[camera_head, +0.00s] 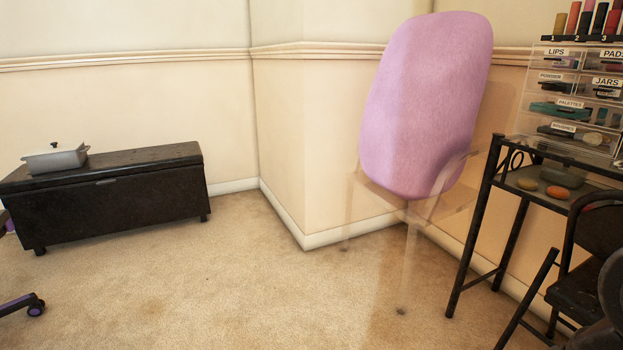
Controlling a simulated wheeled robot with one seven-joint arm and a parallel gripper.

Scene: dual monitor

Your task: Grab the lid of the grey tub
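The grey tub (57,162) stands on the left part of a low black chest (125,190), at the left of the head view. It is a shallow grey container with flared handles at its rim. Its lid (54,148) is pale, with a small dark knob on top, and appears to sit on the tub. My gripper is not in view.
Carpet (230,270) is open in front of the chest. A purple chair (425,105) with see-through legs stands by the wall corner. A dark table (545,190) with a makeup organizer and a black chair (590,260) are at right. A chair's wheel (36,308) shows at lower left.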

